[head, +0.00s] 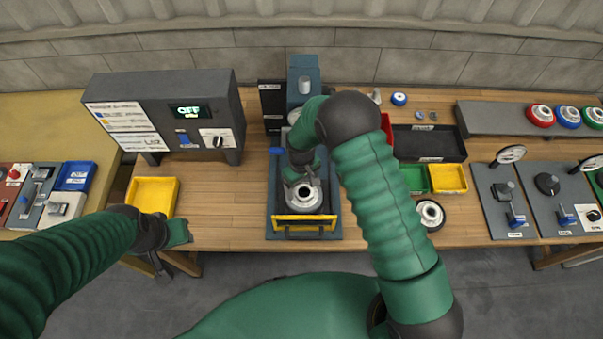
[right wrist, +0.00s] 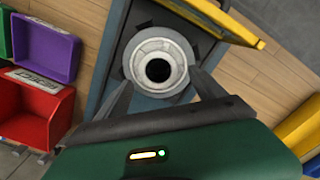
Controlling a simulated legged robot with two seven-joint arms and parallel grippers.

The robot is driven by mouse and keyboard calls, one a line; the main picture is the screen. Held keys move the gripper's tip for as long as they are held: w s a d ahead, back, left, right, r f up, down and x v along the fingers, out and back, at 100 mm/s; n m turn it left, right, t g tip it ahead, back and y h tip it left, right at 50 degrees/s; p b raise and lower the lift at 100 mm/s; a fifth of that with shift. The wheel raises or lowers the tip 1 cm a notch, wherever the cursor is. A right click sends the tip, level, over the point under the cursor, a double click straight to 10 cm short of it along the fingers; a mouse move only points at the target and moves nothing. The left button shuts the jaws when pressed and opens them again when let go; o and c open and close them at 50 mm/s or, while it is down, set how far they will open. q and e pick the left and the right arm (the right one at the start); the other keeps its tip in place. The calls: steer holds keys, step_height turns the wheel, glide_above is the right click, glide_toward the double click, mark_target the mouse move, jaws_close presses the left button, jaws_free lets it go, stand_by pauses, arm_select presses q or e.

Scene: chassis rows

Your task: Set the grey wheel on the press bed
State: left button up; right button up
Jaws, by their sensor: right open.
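The grey wheel (head: 304,194) lies on the press bed (head: 330,217) of the blue-grey press (head: 304,80). In the right wrist view the wheel (right wrist: 146,68) shows its pale rim and dark centre hole. My right gripper (head: 297,184) is over the wheel. In the right wrist view its fingers (right wrist: 158,90) are spread, one at each side of the wheel's near edge. I cannot tell whether they touch it. My left gripper (head: 165,258) hangs at the table's front edge, left of the press, far from the wheel; its fingers are too small and dark to judge.
A yellow guard frame (head: 306,220) stands at the press's front. Another grey wheel (head: 430,214) lies right of the press, near yellow (head: 449,178) and black bins (head: 430,143). A control box (head: 165,112) and a yellow bin (head: 153,195) are at left. Bare table lies between bin and press.

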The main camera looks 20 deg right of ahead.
step_height(320, 180, up, 15)
steer(key=b, duration=0.3)
steer(key=shift+w+a+r, duration=0.1)
steer(key=s+d+f+m+t+b, duration=0.1)
steer(key=s+d+f+m+b, duration=0.1)
steer(key=s, duration=0.6)
steer(key=s+d+f+m+t+b, duration=0.1)
steer(key=s+d+f+m+b, duration=0.1)
steer(key=s, duration=0.5)
steer(key=shift+s+d+m+t+b, duration=0.3)
steer(key=shift+s+d+t+b, duration=0.1)
steer(key=shift+d+b, duration=0.6)
steer(key=shift+s, duration=0.15)
